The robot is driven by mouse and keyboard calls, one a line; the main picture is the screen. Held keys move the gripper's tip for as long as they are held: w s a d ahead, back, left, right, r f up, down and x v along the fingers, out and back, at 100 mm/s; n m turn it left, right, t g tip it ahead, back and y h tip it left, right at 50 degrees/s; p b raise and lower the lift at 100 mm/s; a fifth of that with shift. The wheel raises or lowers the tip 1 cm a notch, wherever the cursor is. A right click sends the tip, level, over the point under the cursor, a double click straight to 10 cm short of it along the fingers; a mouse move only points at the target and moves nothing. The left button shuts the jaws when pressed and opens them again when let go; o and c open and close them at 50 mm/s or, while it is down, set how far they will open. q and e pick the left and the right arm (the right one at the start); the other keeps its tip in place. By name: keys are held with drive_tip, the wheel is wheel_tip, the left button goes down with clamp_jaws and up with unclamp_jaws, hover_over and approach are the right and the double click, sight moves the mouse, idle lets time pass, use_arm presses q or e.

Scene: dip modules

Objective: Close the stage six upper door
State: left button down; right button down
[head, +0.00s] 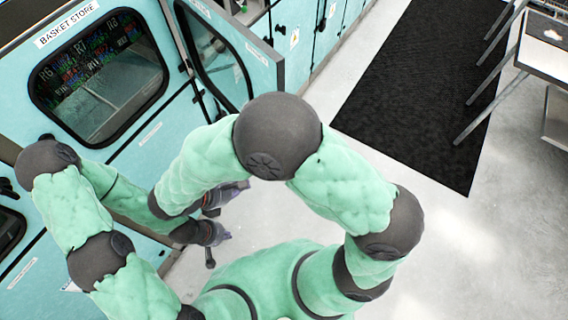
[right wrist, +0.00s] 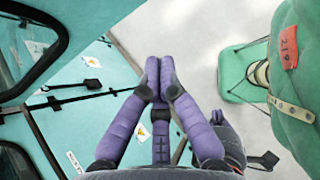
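A teal door (head: 222,55) with a dark-framed window stands swung open from the teal cabinet front, right of the BASKET STORE panel (head: 98,75). I cannot read a stage number on it. My right gripper (head: 236,188) is below this door in the head view, partly hidden by my forearm. In the right wrist view its purple fingers (right wrist: 158,75) meet at the tips with nothing visible between them. A windowed teal panel (right wrist: 75,15) is at upper left there. My left gripper (head: 222,236) is just below the right one, near the cabinet; its fingers are too small to read.
More teal cabinet doors (head: 295,40) run along the wall behind the open door. A black mat (head: 415,90) lies on the pale floor at right, and a metal-legged table (head: 540,55) stands at the upper right edge. The floor between is clear.

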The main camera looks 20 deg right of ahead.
drive_tip(key=d+r+p+x, duration=0.1)
drive_tip(key=x, duration=1.1)
drive_tip(key=shift+w+d+r, duration=0.3)
drive_tip(key=shift+d, duration=0.05)
